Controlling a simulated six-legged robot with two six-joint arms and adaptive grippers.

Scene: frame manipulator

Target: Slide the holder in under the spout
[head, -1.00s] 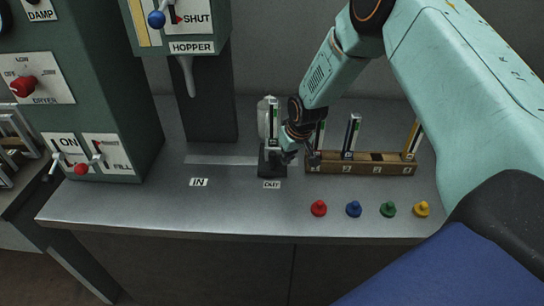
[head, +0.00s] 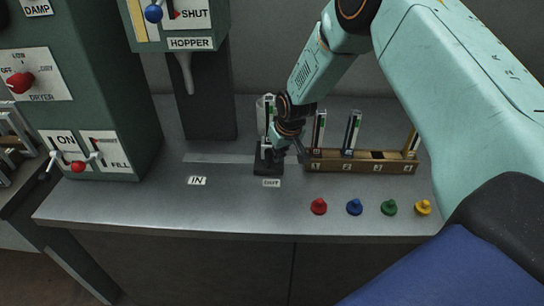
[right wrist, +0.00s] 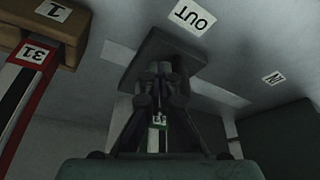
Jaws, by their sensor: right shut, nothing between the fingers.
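The holder (head: 268,168), a dark block with a clear tube (head: 262,108) standing in it, is at the OUT end of the pale track (head: 220,159). The spout (head: 187,75) hangs under the hopper at the IN end, left of the holder. My right gripper (head: 273,150) is right at the holder's tube side and partly hides it. In the right wrist view its fingers (right wrist: 161,95) are shut with nothing held, close in front of the holder's dark base (right wrist: 165,50). Whether they touch it I cannot tell. My left gripper is not in view.
A wooden rack (head: 360,167) with several upright tubes stands just right of the holder. Red, blue, green and yellow pegs (head: 319,206) sit in front. The track left of the holder is clear up to below the spout. A green machine (head: 90,110) stands at the left.

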